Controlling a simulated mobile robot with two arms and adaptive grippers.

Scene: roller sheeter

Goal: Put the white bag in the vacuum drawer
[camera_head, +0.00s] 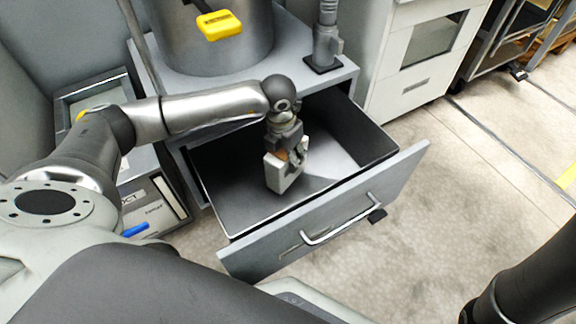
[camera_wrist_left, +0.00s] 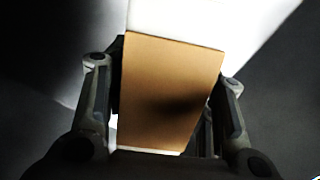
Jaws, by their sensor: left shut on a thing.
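The vacuum drawer (camera_head: 345,212) is pulled out, with its grey front panel and metal handle toward me. My left gripper (camera_head: 287,152) is inside the drawer's opening, pointing down. It is shut on the white bag (camera_head: 284,178), a small white block-like thing with a brown part at its top. In the left wrist view the brown face (camera_wrist_left: 170,95) lies between the two fingers, with the white part beyond it. I cannot tell whether the bag touches the drawer floor. The right gripper is out of view; only part of my right arm shows at lower right.
The grey machine (camera_head: 215,45) with a yellow tag (camera_head: 219,25) stands above the drawer. A white cabinet (camera_head: 412,75) is at the back right. A box with a blue piece (camera_head: 136,230) is left of the drawer. Open floor (camera_head: 460,210) lies to the right.

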